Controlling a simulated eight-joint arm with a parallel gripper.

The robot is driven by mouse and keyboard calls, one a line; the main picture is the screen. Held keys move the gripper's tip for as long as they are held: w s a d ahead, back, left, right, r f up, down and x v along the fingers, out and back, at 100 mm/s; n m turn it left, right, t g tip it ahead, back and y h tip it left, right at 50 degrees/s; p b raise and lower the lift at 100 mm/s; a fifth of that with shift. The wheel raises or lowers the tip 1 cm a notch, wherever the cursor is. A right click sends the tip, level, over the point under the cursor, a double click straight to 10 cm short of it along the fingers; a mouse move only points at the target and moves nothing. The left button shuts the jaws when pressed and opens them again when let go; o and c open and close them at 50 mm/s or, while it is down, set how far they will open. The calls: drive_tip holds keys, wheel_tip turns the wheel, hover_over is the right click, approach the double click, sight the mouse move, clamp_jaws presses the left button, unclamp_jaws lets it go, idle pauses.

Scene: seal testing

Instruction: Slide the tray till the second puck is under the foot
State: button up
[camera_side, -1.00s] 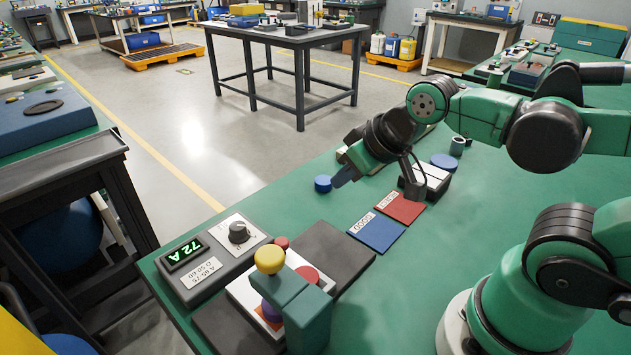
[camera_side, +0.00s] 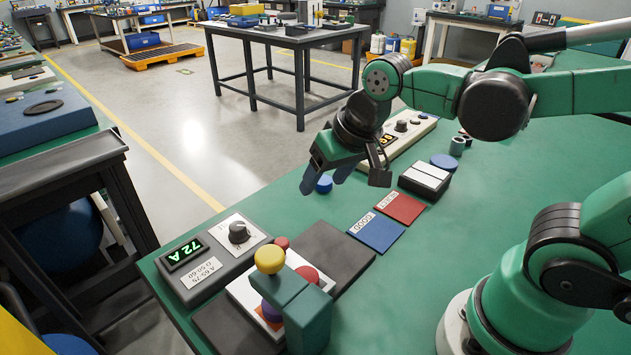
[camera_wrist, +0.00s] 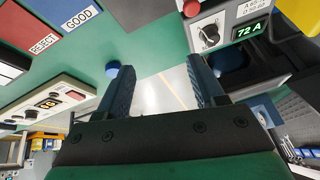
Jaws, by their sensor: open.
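The white tray (camera_side: 242,296) lies in the green tester (camera_side: 305,312), which has a yellow knob (camera_side: 269,260). A red puck (camera_side: 307,275) sits on the tray beside the tester. A purple puck (camera_side: 270,311) is partly hidden below the tester's head, on an orange-red patch.
A grey box reading 72 A (camera_side: 212,257) stands left of the tray. Dark slabs (camera_side: 335,248) flank the tester. Blue GOOD (camera_side: 377,234) and red REJECT (camera_side: 400,207) cards lie to the right. A black-and-white block (camera_side: 425,180) and a cream control box (camera_side: 410,135) stand farther back.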

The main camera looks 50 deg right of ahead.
sight(281, 241)
drive_tip(key=w+a+f+m+g, duration=0.1)
drive_tip(key=m, duration=0.1)
drive_tip(key=w+a+f+m+g, duration=0.1)
drive_tip(key=a+m+g, duration=0.1)
drive_tip(key=w+a+f+m+g, duration=0.1)
drive_tip(key=a, duration=0.1)
drive_tip(key=shift+w+a+f+m+g, duration=0.15)
drive_tip(key=shift+w+f+m+g, duration=0.15)
drive_tip(key=shift+w+f+m, duration=0.1)
drive_tip(key=shift+a+f, duration=0.2)
drive_tip(key=shift+f, duration=0.05)
drive_tip(key=shift+f+m, duration=0.3)
drive_tip(key=shift+f, duration=2.6)
clamp_jaws()
